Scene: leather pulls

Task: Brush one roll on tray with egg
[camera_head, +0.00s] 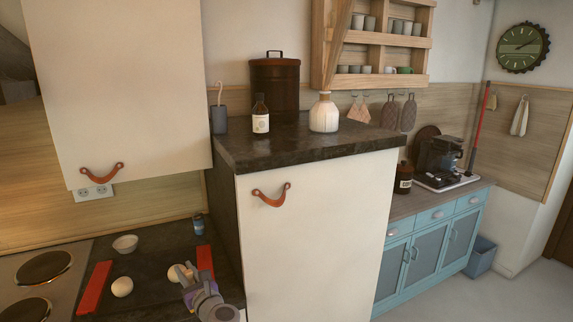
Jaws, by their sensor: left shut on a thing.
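A dark tray with red end handles, the left one (95,287) and the right one (205,261), lies on the dark counter at lower left. One pale round roll (122,287) is at the tray's left side. A second pale roll (177,273) is near its right side, partly covered. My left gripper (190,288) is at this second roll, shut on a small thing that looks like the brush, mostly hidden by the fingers. I cannot tell whether it touches the roll. A small white bowl (125,244) sits behind the tray; its contents are unclear. My right gripper is not in view.
A stove with dark round plates (43,267) is at left. A small blue jar (198,225) stands behind the tray. A tall white cabinet (305,240) rises close to the right of my left gripper. A wall cabinet (120,80) hangs above the counter.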

